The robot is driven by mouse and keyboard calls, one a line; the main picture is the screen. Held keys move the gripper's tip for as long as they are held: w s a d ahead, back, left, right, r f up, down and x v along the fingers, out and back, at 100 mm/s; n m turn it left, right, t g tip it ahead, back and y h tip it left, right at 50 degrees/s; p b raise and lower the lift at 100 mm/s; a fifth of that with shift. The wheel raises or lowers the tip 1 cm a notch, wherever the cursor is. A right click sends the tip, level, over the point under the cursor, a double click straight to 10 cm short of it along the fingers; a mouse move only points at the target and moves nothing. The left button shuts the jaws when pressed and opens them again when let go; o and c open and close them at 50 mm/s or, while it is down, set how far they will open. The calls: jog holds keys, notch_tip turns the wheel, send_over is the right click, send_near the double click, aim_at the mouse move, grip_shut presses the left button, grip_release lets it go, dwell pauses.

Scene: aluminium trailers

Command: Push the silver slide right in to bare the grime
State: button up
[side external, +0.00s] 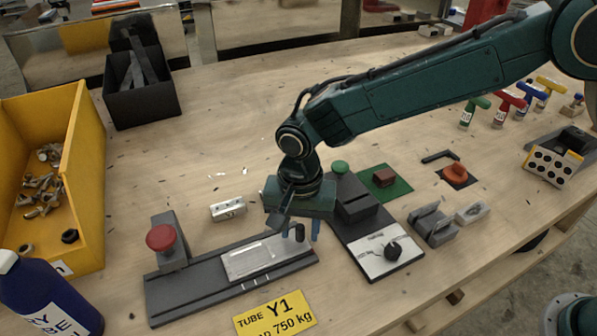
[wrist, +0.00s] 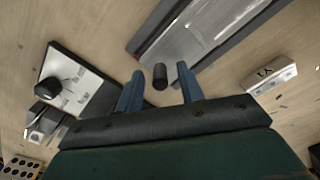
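The silver slide (side external: 252,261) is a flat metal plate lying in a long dark rail base (side external: 190,300). It also shows at the top of the wrist view (wrist: 197,30). A red round knob (side external: 160,237) stands on a grey block at the rail's left end. My gripper (side external: 300,232) is above the rail's right end, fingers pointing down. In the wrist view its two blue fingers (wrist: 160,88) are spread apart. A short black cylinder (wrist: 160,77) shows between them; I cannot tell what it is fixed to, or whether a finger touches it. No grime is visible.
A dark fixture with a white plate and black knob (side external: 392,251) stands close to the right. A small metal block (side external: 228,208) lies behind the rail. A yellow Y1 label (side external: 275,315) lies in front. A yellow bin (side external: 92,150) and blue bottle (side external: 45,300) stand left.

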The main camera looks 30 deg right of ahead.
aim_at(254, 257)
jog(key=shift+c, duration=0.5)
grip_shut()
jog(key=a, duration=0.9)
jog(key=shift+a, duration=0.1)
jog(key=shift+r, duration=0.1)
jog(key=shift+o, duration=0.5)
grip_release()
